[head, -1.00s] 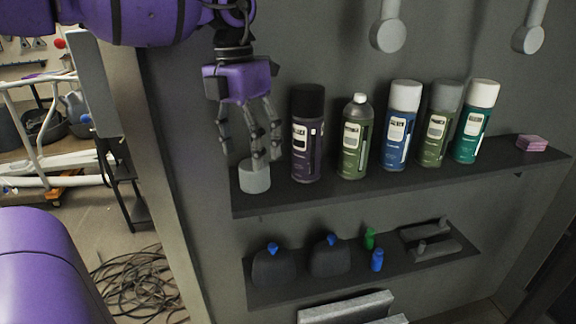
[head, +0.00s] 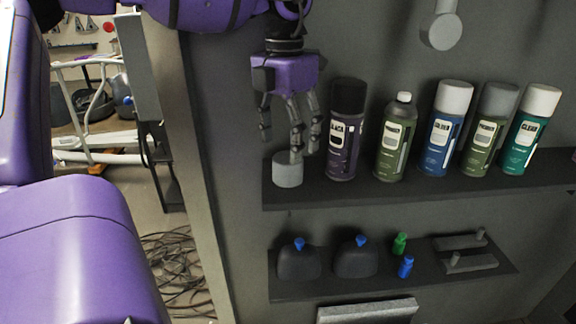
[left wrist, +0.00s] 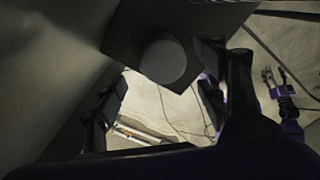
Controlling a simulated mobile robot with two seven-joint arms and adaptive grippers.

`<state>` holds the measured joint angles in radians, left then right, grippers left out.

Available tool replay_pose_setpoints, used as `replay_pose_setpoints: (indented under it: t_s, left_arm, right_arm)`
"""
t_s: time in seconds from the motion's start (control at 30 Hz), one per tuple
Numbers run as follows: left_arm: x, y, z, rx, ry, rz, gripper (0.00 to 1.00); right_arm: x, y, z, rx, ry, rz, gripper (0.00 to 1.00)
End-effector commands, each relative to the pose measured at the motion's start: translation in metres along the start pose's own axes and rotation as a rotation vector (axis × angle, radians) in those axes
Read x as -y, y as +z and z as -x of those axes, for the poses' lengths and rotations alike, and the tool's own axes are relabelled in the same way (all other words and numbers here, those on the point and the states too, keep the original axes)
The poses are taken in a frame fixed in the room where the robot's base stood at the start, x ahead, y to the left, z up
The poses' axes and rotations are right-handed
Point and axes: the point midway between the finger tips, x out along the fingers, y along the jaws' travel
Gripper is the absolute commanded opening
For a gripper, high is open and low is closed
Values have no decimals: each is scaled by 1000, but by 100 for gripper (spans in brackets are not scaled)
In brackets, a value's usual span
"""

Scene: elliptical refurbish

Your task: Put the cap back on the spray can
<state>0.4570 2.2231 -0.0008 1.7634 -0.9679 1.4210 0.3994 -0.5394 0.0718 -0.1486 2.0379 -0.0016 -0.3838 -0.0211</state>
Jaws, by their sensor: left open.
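A short grey cap (head: 287,170) stands at the left end of the upper shelf. My left gripper (head: 291,147) is open, pointing down just above the cap, one finger overlapping the cap's top edge in the head view. The cap also shows as a round grey disc in the left wrist view (left wrist: 163,61), between the spread fingers (left wrist: 160,85). The green spray can (head: 394,140) has a bare nozzle and stands upright on the shelf, right of the black-capped can. A purple gripper, seemingly my right one (left wrist: 275,77), is small at the right of the left wrist view; its jaw state is unclear.
A black-capped can (head: 346,135) stands close right of my left gripper. Blue (head: 446,135), grey-capped (head: 490,135) and teal (head: 529,135) cans stand further right. The lower shelf (head: 345,287) holds dark bottles and small items. A grey post (head: 175,150) is at left.

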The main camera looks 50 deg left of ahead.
Motion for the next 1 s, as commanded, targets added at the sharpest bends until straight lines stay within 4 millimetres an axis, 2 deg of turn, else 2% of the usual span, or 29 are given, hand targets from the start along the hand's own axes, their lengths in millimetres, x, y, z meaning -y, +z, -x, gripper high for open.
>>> replay_pose_setpoints:
  t_s: [0.2, 0.43, 0.57, 0.93, 1.0]
  left_arm:
    - [0, 0, -3, -1, 0, 0, 66]
    - [0, 3, -37, -4, 0, 1, 66]
    - [0, 3, -49, -1, 0, 1, 66]
    - [0, 4, -52, 0, 0, 1, 66]
    - [0, 4, -51, 0, 0, 1, 60]
  right_arm:
    - [0, 0, 0, 0, 0, 0, 58]
    - [0, 0, 0, 0, -1, 0, 58]
    - [0, 0, 0, 1, -1, 0, 58]
    - [0, 0, 0, 1, 0, 0, 58]
    - [0, 0, 0, 1, 0, 0, 58]
